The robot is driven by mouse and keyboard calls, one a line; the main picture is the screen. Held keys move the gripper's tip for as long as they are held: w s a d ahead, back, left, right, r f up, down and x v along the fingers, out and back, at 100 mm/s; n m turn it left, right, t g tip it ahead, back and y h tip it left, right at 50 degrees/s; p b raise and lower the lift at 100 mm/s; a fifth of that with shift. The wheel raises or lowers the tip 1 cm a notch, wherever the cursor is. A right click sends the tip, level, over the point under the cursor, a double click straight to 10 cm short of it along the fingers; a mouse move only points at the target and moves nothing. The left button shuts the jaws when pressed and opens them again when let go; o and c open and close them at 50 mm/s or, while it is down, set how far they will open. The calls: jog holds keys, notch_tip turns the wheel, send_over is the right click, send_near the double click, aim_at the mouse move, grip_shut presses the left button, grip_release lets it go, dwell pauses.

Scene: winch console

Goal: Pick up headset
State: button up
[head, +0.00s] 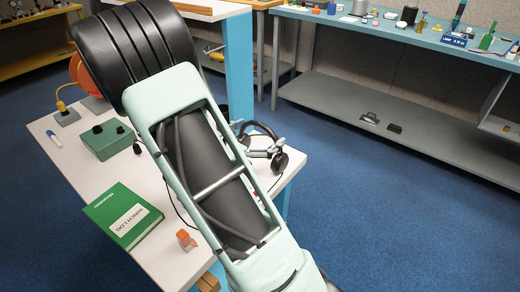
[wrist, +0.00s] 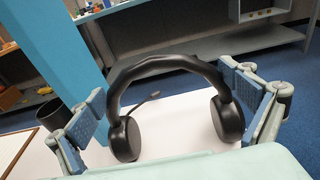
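The black headset (wrist: 170,62) stands on the white table top with its headband arched upward and an ear cup on each side. Its thin microphone boom shows under the band. In the head view the headset (head: 280,162) is at the table's right end, partly hidden by my arm. My gripper (wrist: 168,105) is open, with one blue-padded finger to the left of the headset and one to the right. The headset lies between the fingers in the picture, with a visible gap at the left; I cannot tell whether the right finger touches it.
A green book (head: 123,215), an orange item (head: 186,240), a green control box (head: 106,139) and a marker (head: 54,139) are on the table. A dark cup (wrist: 54,114) is left of the headset, near a blue post (wrist: 62,45). Blue floor lies open at right.

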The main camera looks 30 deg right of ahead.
aim_at(259, 124)
jog(key=c, duration=0.6)
jog(key=shift+o, duration=0.2)
notch_tip(259, 124, up, 3)
jog(key=shift+r+p, duration=0.15)
jog(key=shift+p, duration=0.45)
jog(key=w+a+r+p, duration=0.1)
jog(key=a+r+p, duration=0.2)
jog(key=a+r, duration=0.6)
jog(key=a, duration=0.5)
jog(key=shift+w+r, duration=0.25)
jog(key=shift+r, duration=0.15)
